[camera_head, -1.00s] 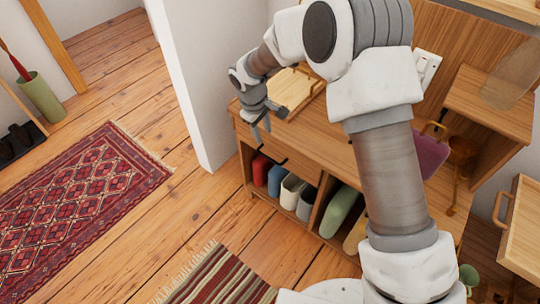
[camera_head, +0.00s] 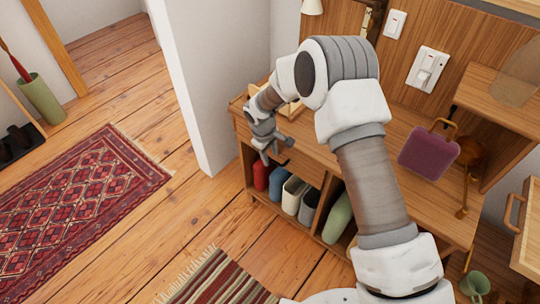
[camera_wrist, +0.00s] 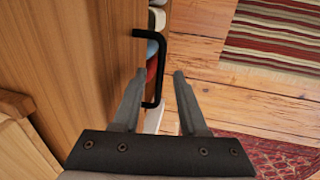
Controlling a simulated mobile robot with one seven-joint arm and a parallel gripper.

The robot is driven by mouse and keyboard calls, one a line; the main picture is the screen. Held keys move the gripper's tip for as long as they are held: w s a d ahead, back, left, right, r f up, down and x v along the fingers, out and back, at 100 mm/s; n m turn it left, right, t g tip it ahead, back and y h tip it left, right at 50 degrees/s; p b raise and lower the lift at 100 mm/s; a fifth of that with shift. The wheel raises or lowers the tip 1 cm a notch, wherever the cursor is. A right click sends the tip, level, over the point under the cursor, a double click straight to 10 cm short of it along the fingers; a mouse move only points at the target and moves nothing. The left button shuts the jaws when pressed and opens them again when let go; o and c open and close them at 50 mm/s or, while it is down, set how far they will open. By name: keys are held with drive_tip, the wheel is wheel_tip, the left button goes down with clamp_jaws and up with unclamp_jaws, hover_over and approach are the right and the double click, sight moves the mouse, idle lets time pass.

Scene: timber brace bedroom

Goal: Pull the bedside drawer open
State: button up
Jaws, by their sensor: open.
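The wooden bedside unit (camera_head: 336,150) stands against the wall, with a shallow drawer front (camera_head: 309,172) under its top, which looks flush with the unit. The drawer's black bar handle (camera_wrist: 152,84) shows in the wrist view, sticking out from the front. My gripper (camera_wrist: 160,72) is open, with one finger on each side of the handle's bar; I cannot tell whether either touches it. In the head view my gripper (camera_head: 270,157) is at the drawer front, and it largely hides the handle.
Several books or bottles (camera_head: 293,195) fill the open shelf below the drawer. A purple bag (camera_head: 428,153) and a wooden tray (camera_head: 291,108) are on the unit's top. A striped rug (camera_head: 222,283) lies in front. The floor (camera_head: 205,215) beside the unit is clear.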

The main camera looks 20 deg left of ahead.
drive_tip(key=shift+c, duration=0.2)
clamp_jaws()
idle(1.1)
